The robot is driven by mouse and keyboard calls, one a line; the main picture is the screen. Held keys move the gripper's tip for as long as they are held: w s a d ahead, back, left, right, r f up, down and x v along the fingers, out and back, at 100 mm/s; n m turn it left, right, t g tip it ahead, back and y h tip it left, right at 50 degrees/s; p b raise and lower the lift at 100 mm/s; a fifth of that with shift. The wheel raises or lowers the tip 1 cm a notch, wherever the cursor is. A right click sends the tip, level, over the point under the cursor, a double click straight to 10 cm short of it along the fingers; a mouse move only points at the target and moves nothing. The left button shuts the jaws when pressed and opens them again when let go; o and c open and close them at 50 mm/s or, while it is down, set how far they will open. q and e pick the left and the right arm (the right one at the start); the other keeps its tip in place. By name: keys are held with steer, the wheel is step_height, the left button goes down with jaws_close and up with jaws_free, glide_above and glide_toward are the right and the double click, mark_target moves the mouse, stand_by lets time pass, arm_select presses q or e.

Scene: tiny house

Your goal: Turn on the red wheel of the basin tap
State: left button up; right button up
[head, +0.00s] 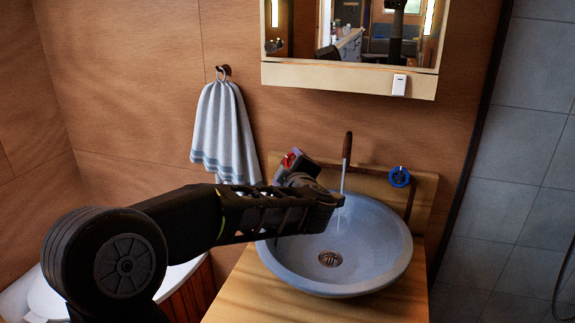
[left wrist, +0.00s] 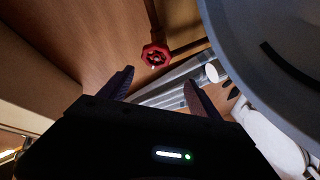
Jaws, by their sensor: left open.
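The red wheel (head: 289,159) shows in the head view just behind my left gripper (head: 301,172), which partly hides it. In the left wrist view the red wheel (left wrist: 155,57) is on a dark reddish pipe, a little beyond the open fingertips of my left gripper (left wrist: 159,76) and between them in the picture. The jaws look empty, and I see no contact with the wheel. The tap spout (head: 347,147) rises behind the basin (head: 398,250). A thin pale line like water runs down below it. My right gripper is in neither view.
A blue wheel (head: 399,177) is on the pipe right of the spout. My left forearm crosses over the basin's left rim. A striped towel (head: 222,130) hangs on the wall at the left. A mirror cabinet (head: 345,77) is above. The wooden counter (head: 240,298) is bare in front.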

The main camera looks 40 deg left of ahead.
mark_target(290, 164)
arm_select(q)
steer(key=s+a+m+t+p, duration=0.1)
steer(key=s+a+m+p, duration=0.15)
steer(key=a+m, duration=0.2)
steer(key=d+m+t+h, duration=0.1)
steer(key=m, duration=0.1)
steer(key=w+d+f+m+t+h+p, duration=0.1)
steer(key=m+t, duration=0.1)
steer(key=m, duration=0.1)
steer(key=d+f+m+t+h, duration=0.1)
steer(key=d+m, duration=0.1)
steer(key=m, duration=0.1)
steer(key=shift+w+f, duration=0.1)
steer(key=shift+w, duration=0.1)
steer(key=shift+w, duration=0.1)
steer(key=shift+w+a+p, duration=0.25)
steer(key=shift+w+p, duration=0.15)
steer(key=shift+w, duration=0.1)
steer(key=p+x, duration=0.1)
steer(key=x, duration=0.5)
steer(key=shift+w, duration=0.35)
steer(key=shift+c, duration=0.4)
